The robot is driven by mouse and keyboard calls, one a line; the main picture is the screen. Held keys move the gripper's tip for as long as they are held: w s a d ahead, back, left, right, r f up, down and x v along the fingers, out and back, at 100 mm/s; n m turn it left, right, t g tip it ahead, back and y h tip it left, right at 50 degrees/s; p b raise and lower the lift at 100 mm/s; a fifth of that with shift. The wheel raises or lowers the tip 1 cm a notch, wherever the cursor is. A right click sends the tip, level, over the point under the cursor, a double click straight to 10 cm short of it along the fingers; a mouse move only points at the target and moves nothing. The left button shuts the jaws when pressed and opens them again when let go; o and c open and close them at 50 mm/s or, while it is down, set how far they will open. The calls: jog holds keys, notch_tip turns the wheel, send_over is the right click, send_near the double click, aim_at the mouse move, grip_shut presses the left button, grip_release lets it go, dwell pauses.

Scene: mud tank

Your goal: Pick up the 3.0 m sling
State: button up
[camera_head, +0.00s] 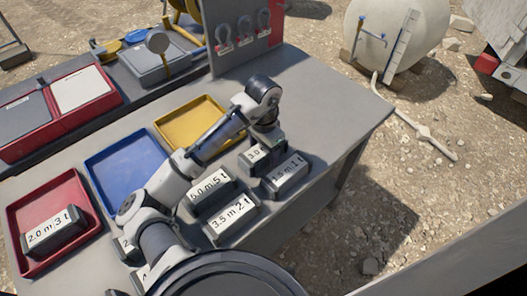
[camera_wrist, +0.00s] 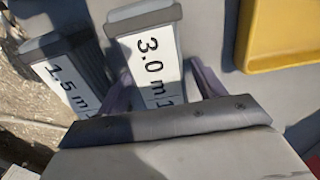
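The 3.0 m sling is a dark grey block with a white label (camera_wrist: 150,55), upright in the middle of the wrist view. In the head view the sling (camera_head: 256,155) stands on the grey table, partly hidden by my arm. My gripper (camera_wrist: 165,85) is over it, pointing down, with a purple-grey finger on each side of the block. The fingers look open, with a thin gap at the right finger; contact at the left is unclear. In the head view my gripper (camera_head: 265,134) is mostly hidden behind its wrist.
A 1.5 m block (camera_head: 285,175) stands close beside the sling. Blocks marked 5.0 m (camera_head: 210,190) and 3.5 m (camera_head: 231,216) stand nearer. Yellow (camera_head: 208,98), blue (camera_head: 98,160) and red (camera_head: 84,190) trays lie leftward; the red one holds a 2.0 m block (camera_head: 52,232).

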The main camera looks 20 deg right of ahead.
jog(key=c, duration=1)
jog(key=shift+r, duration=0.2)
